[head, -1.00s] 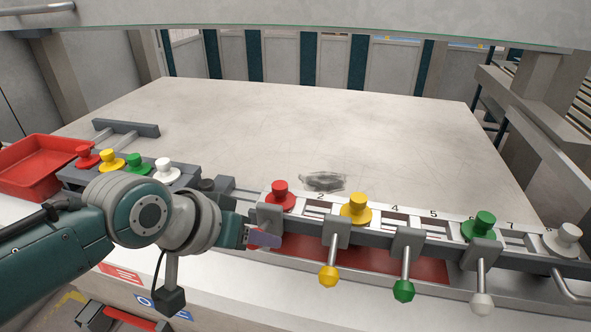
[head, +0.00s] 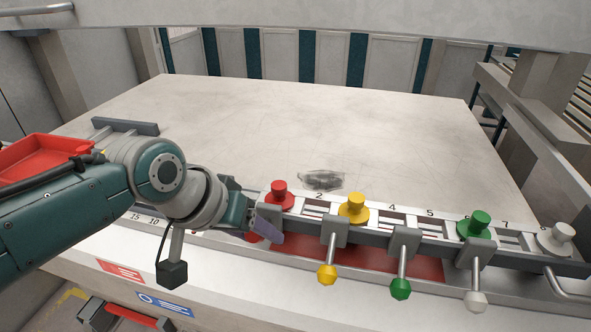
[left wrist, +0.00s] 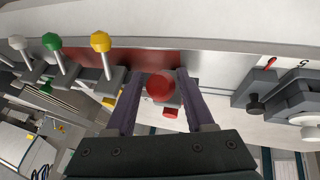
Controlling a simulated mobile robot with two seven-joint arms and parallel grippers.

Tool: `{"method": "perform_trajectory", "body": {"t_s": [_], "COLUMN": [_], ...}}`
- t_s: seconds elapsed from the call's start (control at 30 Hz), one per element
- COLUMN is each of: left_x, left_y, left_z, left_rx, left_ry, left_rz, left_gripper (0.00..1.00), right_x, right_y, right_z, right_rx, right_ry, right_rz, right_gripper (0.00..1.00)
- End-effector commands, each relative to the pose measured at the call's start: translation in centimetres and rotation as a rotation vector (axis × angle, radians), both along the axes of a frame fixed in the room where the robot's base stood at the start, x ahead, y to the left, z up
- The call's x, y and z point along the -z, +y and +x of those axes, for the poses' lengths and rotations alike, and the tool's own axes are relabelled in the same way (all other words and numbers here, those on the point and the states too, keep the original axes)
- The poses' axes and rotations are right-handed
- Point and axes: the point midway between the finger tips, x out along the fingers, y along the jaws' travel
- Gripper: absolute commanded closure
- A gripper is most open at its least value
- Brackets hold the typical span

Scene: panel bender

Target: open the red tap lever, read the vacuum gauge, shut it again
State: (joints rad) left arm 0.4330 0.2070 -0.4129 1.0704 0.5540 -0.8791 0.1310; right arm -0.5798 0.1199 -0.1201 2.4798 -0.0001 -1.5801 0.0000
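My left gripper (head: 265,228) is at the left end of the row of levers, over the red lever. In the left wrist view the red ball knob (left wrist: 161,87) of that lever sits between the two purple fingers (left wrist: 160,100), which stand apart with a narrow gap at the sides. In the head view the fingers hide most of the red lever. A scale with printed numbers (head: 145,219) shows partly behind my arm; its reading cannot be made out. In the left wrist view a small red pointer (left wrist: 270,63) shows beside a number. My right gripper is not in view.
Yellow (head: 327,274), green (head: 400,288) and white (head: 475,300) levers hang to the right. Red (head: 279,194), yellow (head: 354,208), green (head: 480,224) and white (head: 560,239) plugs stand behind them. A red tray (head: 45,155) is at left, partly behind my arm.

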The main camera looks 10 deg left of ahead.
Motion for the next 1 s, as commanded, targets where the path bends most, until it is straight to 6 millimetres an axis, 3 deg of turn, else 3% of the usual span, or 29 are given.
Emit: {"method": "perform_trajectory", "body": {"t_s": [0.13,0.47,1.0], "left_x": [0.0,-0.4,-7.1], "left_y": [0.0,0.1,2.3], "left_z": [0.0,-0.1,-3.8], "left_rx": [0.000,-0.001,0.000], "left_ry": [-0.001,-0.003,-0.003], "left_rz": [0.000,0.000,0.000], "left_gripper": [0.29,0.29,0.29], "right_x": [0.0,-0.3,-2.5], "right_y": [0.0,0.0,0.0], "right_z": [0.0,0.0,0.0], "right_rx": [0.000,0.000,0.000], "right_ry": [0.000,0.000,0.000], "right_rz": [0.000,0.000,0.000], "right_gripper": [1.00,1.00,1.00]}}
